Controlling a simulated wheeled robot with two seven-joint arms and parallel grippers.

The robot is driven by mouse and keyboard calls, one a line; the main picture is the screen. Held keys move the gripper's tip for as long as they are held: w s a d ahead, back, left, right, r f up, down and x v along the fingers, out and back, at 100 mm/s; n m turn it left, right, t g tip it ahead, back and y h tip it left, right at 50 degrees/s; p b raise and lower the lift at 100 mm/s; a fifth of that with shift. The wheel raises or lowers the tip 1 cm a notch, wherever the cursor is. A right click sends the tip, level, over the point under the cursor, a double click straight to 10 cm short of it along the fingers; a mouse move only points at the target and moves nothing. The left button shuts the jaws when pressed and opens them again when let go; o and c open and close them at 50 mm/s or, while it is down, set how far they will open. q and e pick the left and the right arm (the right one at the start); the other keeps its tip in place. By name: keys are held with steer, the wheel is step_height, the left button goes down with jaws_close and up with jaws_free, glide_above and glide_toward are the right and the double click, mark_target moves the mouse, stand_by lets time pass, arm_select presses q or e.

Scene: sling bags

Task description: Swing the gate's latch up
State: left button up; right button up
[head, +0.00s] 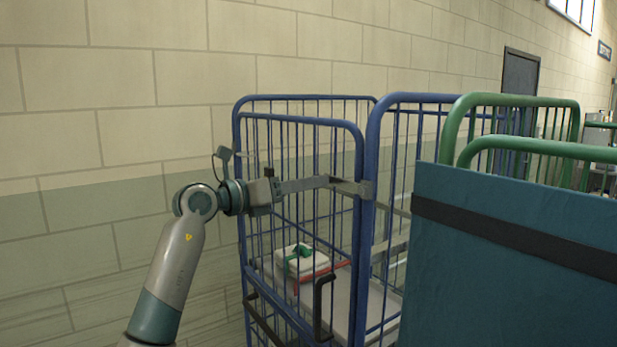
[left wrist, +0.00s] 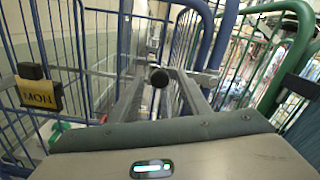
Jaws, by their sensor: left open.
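A blue wire roll cage (head: 300,119) stands against the wall, its barred gate facing me. The latch (head: 352,187), a grey metal piece, sits at the gate's right upright beside a grey bracket (head: 369,190). My left gripper (head: 326,182) reaches across the gate from the left, its fingertips at the latch. In the left wrist view, the two fingers of my left gripper (left wrist: 160,88) are apart, with a dark round knob (left wrist: 159,77) showing between them. I cannot tell whether either finger touches the latch. My right gripper is out of view.
A black handle (head: 322,305) hangs low on the gate. A white bundle with a green band (head: 302,262) lies inside the cage. A block wall (head: 110,100) stands behind.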

arm_select(q)
steer(key=shift+w+d, duration=0.2)
steer(key=shift+d, duration=0.05)
jaws_close()
